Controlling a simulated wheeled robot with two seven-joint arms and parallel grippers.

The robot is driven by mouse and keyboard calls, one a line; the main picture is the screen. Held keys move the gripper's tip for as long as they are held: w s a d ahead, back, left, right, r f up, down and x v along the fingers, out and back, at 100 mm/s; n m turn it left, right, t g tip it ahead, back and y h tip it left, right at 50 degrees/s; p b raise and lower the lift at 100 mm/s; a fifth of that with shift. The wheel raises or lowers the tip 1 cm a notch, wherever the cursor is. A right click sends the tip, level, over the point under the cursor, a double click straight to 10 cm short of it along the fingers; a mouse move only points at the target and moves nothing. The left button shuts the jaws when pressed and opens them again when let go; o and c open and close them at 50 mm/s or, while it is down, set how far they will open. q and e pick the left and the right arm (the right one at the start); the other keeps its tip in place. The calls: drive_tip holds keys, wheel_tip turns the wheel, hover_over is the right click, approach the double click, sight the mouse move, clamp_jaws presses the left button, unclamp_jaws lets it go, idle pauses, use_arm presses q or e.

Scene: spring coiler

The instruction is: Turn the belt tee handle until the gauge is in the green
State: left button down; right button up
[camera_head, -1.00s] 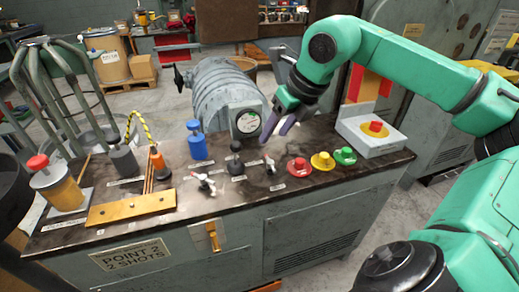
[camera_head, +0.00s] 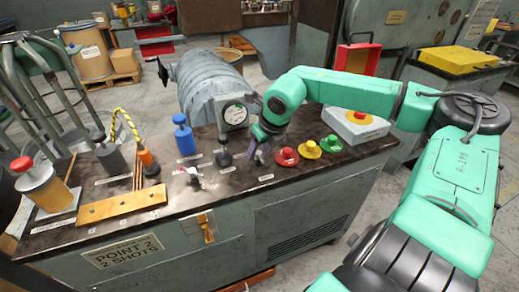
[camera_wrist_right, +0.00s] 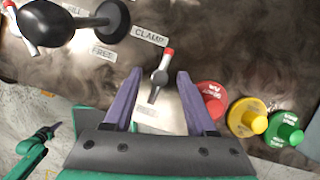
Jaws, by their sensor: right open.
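My right gripper (camera_head: 257,158) points down over the bench, just right of the black knob. In the right wrist view its two purple fingers (camera_wrist_right: 159,74) are apart. A small tee handle (camera_wrist_right: 160,76) with a red tip and dark hub shows between them, on a pale plate with a label too blurred to read. I cannot tell if the fingers touch it. Another red-tipped tee handle (camera_head: 192,174) stands to the left on the bench. The round gauge (camera_head: 235,114) is on the grey ribbed machine; its needle is too small to read.
A black ball-topped lever (camera_wrist_right: 75,20) stands close on the left. Red (camera_head: 286,157), yellow (camera_head: 307,149) and green (camera_head: 330,144) buttons lie close on the right. A box with a red button (camera_head: 359,119) is behind them.

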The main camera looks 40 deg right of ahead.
clamp_jaws()
